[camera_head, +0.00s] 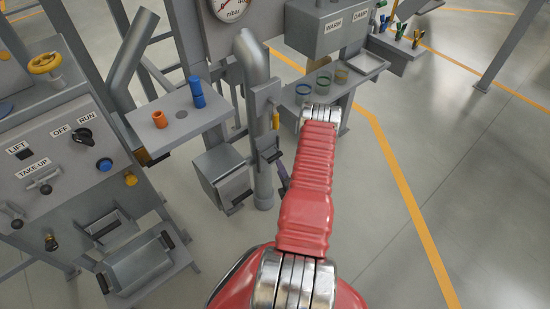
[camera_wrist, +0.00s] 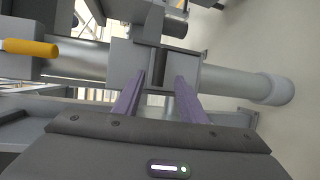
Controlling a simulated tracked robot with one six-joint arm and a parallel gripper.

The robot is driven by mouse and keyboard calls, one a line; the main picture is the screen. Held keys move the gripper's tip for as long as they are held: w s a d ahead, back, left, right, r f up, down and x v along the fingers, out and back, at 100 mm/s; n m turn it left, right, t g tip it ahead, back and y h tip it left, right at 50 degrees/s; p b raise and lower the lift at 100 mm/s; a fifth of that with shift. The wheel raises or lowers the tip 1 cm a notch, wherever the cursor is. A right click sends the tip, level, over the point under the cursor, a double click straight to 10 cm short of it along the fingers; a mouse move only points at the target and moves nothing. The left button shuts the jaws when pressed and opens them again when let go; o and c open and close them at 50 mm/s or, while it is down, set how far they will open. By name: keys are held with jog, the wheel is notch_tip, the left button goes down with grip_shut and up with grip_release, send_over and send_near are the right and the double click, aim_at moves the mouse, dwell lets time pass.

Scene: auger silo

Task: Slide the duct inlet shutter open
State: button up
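The duct (camera_head: 262,182) is a grey upright pipe with a curved top in the head view. In the wrist view the duct (camera_wrist: 240,84) runs across the picture. A grey plate, seemingly the inlet shutter (camera_wrist: 122,62), sits on it, with a dark upright bar (camera_wrist: 157,66) at its middle. In the head view a small grey plate with a dark edge (camera_head: 268,148) sits on the pipe. My gripper (camera_wrist: 160,80) is open, its two purple fingers apart with the bar between their tips; contact cannot be told. In the head view my arm hides most of my gripper (camera_head: 284,175).
A yellow handle (camera_head: 276,120) is on the duct above the shutter; it also shows in the wrist view (camera_wrist: 30,47). A grey box (camera_head: 222,176) stands left of the duct. The floor at right is clear.

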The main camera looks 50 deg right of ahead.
aim_at(275, 158)
jog(key=x, duration=0.9)
jog(key=shift+c, duration=0.3)
jog(key=shift+f, duration=0.1)
grip_shut()
